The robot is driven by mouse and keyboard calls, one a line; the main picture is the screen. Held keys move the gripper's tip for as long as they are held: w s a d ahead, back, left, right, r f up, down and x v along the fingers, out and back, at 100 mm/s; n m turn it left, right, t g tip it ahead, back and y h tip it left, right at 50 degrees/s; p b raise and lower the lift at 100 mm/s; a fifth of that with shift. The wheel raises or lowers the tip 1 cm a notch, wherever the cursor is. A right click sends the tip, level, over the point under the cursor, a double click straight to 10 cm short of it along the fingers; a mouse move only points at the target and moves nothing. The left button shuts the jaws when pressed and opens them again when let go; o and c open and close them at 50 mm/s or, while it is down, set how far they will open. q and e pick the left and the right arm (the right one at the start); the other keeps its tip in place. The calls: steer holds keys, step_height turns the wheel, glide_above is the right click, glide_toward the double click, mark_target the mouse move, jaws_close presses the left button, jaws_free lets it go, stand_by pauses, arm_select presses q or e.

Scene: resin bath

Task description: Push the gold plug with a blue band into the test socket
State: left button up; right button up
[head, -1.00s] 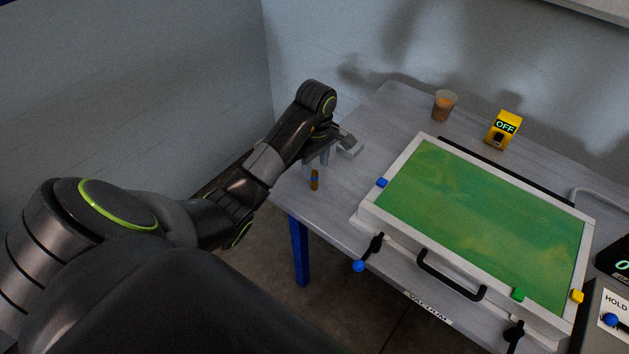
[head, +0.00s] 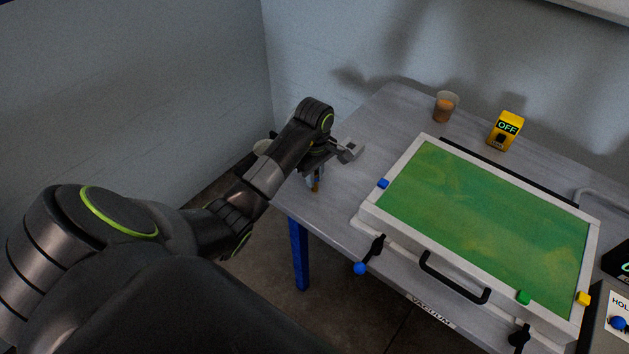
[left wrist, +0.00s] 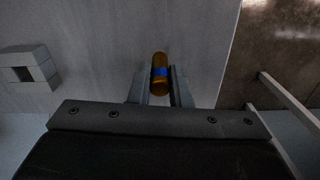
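The gold plug with a blue band (head: 316,188) stands near the left edge of the table, partly hidden by my left gripper (head: 314,181). In the left wrist view the plug (left wrist: 160,72) shows between the two fingers of the left gripper (left wrist: 160,90). The fingers are apart, one on each side of the plug, with narrow gaps; I see no firm grip. A grey block with a dark square opening, seemingly the test socket (head: 350,149), sits on the table just right of the gripper; it also shows in the left wrist view (left wrist: 29,70). My right gripper is out of view.
A white-framed bath with a green surface (head: 428,142) fills the table's middle and right. A cup of brownish liquid (head: 445,106) and a yellow box reading OFF (head: 505,130) stand behind. A blue-knobbed lever (head: 360,268) juts from the bath's front. The table edge is close to the plug.

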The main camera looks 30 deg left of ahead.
arm_select(q)
jaws_close()
